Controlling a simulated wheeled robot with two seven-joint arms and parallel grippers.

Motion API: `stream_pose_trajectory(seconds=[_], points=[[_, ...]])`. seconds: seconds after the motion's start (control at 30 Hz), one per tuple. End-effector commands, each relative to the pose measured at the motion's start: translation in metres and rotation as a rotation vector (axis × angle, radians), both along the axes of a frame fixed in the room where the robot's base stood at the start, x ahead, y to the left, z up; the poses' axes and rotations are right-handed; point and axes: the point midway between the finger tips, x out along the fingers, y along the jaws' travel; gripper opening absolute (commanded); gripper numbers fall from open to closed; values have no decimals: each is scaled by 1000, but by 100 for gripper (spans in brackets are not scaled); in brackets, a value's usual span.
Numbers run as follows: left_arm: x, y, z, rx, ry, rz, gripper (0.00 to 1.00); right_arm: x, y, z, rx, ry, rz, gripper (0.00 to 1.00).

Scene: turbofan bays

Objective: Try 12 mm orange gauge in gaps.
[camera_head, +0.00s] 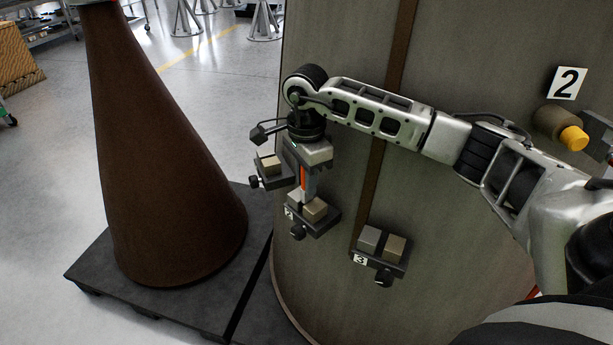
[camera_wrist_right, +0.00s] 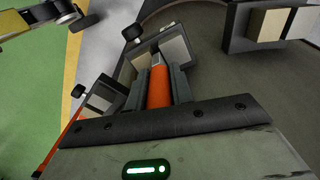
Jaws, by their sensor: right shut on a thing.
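My right gripper (camera_head: 303,180) is shut on the orange gauge (camera_head: 304,178), which points down at the middle gap fixture (camera_head: 314,222). In the right wrist view the orange gauge (camera_wrist_right: 159,86) lies between the two fingers, its far end at the gap between two pale blocks (camera_wrist_right: 174,48). I cannot tell whether the tip is inside the gap. The left gap fixture (camera_head: 272,180) is just beside the gripper. The gap fixture labelled 3 (camera_head: 396,263) is to the right, with a narrow gap between its two blocks. My left gripper is not in view.
The fixtures stick out from a large grey curved casing (camera_head: 330,285) with a brown vertical strip. A brown cone (camera_head: 155,160) stands on a dark platform (camera_head: 95,268) to the left. A yellow-capped part (camera_head: 573,138) and a number 2 sign (camera_head: 567,83) are at upper right.

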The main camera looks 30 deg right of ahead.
Motion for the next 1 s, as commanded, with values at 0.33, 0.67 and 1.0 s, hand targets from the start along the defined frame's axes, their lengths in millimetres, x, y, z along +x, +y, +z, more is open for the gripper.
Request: stream_pose_trajectory(seconds=[0.33, 0.67, 1.0], points=[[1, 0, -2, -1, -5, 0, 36, 0, 0, -5, 0, -1, -1, 0], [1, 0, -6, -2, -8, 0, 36, 0, 0, -11, 0, -1, -1, 0], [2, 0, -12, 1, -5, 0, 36, 0, 0, -16, 0, 0, -1, 0]])
